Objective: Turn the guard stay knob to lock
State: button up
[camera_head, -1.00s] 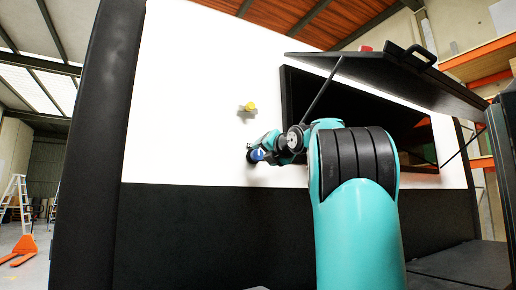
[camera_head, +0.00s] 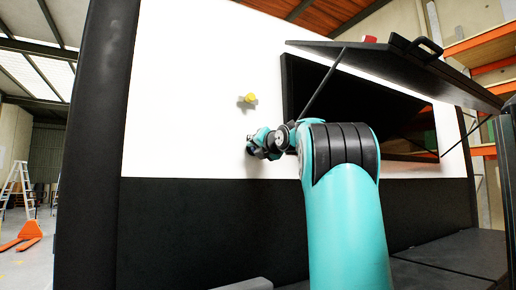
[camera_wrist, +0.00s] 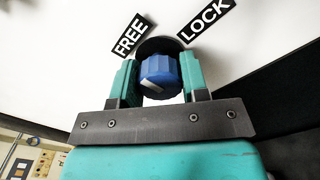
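The blue guard stay knob (camera_wrist: 160,72) is on a dark round base on the white panel. FREE (camera_wrist: 131,36) is printed at its upper left and LOCK (camera_wrist: 205,21) at its upper right. A pale mark shows low on the knob. My gripper (camera_wrist: 160,80) has one teal finger on each side of the knob, close against it, so it looks shut on the knob. In the head view my gripper (camera_head: 254,148) is at the white wall, and the knob is mostly hidden behind it.
A yellow knob (camera_head: 250,98) sticks out of the wall above my gripper. To the right is a dark hatch opening with a raised flap (camera_head: 400,65) and a thin stay (camera_head: 325,84). A black lower panel (camera_head: 210,225) lies below. A ladder (camera_head: 18,190) stands far left.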

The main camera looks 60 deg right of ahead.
jog(key=shift+f+m, duration=0.1)
jog(key=shift+m, duration=0.3)
jog(key=m+b, duration=0.2)
jog(key=m, duration=0.1)
jog(key=shift+m, duration=0.4)
jog(key=m+b, duration=0.1)
jog(key=m, duration=0.3)
jog(key=shift+m, duration=0.3)
jog(key=m, duration=0.4)
jog(key=shift+m, duration=0.3)
jog(key=m, duration=0.4)
jog(key=shift+f, duration=0.1)
jog(key=shift+m, duration=0.3)
jog(key=o, duration=0.9)
